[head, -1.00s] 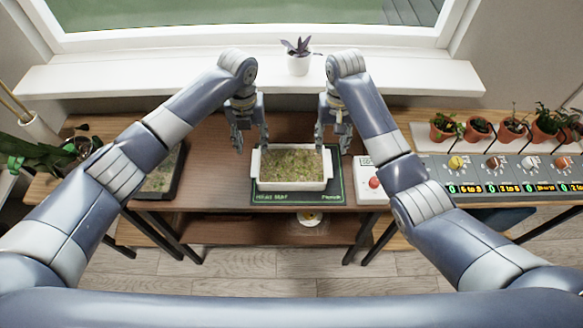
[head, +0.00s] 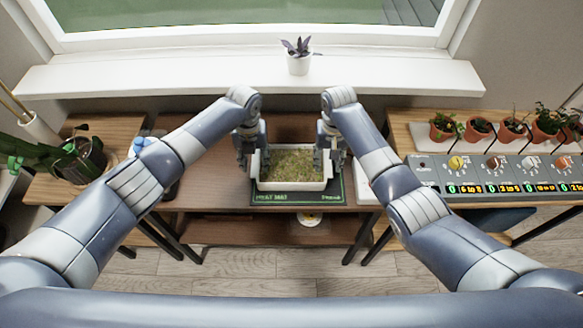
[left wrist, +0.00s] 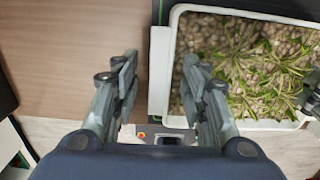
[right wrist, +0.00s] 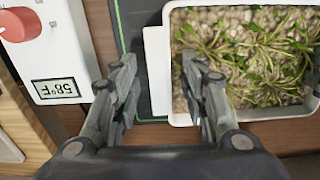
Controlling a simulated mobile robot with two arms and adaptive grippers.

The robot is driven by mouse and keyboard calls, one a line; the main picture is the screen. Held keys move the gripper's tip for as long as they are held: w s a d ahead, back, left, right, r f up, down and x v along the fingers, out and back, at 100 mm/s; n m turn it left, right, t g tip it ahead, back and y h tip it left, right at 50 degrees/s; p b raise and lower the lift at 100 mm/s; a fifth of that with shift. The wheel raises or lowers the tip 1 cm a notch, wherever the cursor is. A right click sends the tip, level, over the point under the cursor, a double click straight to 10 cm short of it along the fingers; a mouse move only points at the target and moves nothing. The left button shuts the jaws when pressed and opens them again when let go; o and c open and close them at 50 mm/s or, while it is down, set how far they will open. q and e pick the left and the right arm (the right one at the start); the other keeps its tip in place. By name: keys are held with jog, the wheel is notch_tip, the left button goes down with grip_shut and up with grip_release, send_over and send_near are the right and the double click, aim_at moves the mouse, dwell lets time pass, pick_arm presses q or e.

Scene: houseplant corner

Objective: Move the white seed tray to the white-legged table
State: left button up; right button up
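The white seed tray (head: 292,186), filled with pebbly soil and green seedlings, sits on the black heat mat (head: 340,197) on the brown table. My left gripper (head: 253,166) is at the tray's left end and my right gripper (head: 328,162) is at its right end. In the left wrist view the open fingers (left wrist: 158,70) straddle the tray's end lip (left wrist: 159,85). In the right wrist view the open fingers (right wrist: 160,72) also straddle the lip at the other end (right wrist: 155,60), one finger over the seedlings. Which table has white legs cannot be told.
A white thermostat with a red knob (right wrist: 20,24) lies beside the mat. A control panel (head: 500,172) and several potted plants (head: 510,128) stand on the right table. A dark-potted plant (head: 80,160) stands at left. A white-potted plant (head: 299,64) stands on the sill.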

pick_arm(q)
grip_shut()
pick_arm(e)
grip_shut()
pick_arm(q)
jog(key=shift+r, duration=0.1)
pick_arm(e)
jog(key=shift+r, duration=0.15)
